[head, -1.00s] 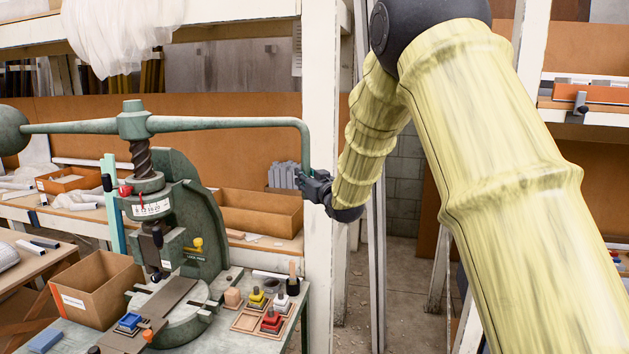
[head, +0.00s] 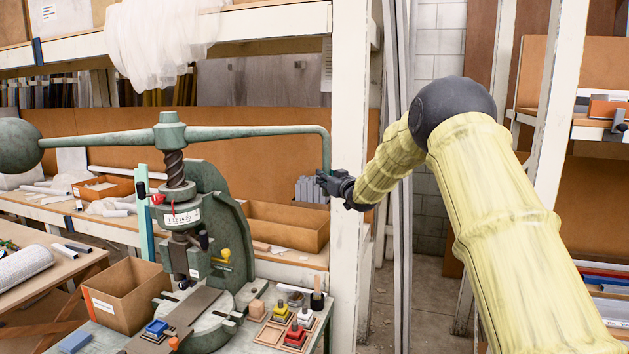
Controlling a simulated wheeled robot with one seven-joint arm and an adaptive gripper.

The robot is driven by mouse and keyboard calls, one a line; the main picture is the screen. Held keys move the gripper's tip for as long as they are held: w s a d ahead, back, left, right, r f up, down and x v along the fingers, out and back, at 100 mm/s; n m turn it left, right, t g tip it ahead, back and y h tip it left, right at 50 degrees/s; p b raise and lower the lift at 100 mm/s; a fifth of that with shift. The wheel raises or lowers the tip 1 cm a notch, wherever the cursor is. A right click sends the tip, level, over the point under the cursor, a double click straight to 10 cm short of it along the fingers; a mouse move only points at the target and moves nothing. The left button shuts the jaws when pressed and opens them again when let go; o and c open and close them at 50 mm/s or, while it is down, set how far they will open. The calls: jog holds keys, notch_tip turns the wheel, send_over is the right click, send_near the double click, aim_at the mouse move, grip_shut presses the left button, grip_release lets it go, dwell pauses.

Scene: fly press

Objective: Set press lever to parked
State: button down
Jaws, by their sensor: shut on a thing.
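The fly press (head: 212,262) is dark green and stands on a bench at the left. Its long lever (head: 255,131) crosses the top of the screw (head: 174,168) through a hub. A round ball weight (head: 18,145) is on the left end. The right end bends down into an upright handle (head: 326,150). My gripper (head: 325,180) is shut on the lower part of this handle, to the right of the press. The fingers are small and dark, and they hide the handle's lower end.
A white post (head: 347,260) stands close behind my gripper. A cardboard box (head: 124,295) is left of the press. Several small coloured blocks sit in a wooden tray (head: 270,334) at its right. An open bin (head: 285,226) is on the shelf behind.

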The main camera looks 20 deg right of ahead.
jog(key=shift+f, duration=0.35)
jog(key=c, duration=1.4)
grip_release()
jog(key=shift+w, duration=0.1)
jog(key=shift+o, duration=0.8)
jog(key=shift+w+f, duration=0.2)
jog(key=shift+w, duration=0.1)
jog(key=shift+s+d+r, duration=0.15)
jog(key=shift+s+r, duration=0.15)
jog(key=shift+s, duration=0.15)
jog(key=shift+s+f, duration=0.1)
jog(key=shift+s, duration=0.4)
jog(key=s+d, duration=0.1)
jog(key=s, duration=0.9)
jog(key=shift+s+d, duration=0.15)
jog(key=shift+s, duration=0.05)
jog(key=shift+f, duration=0.1)
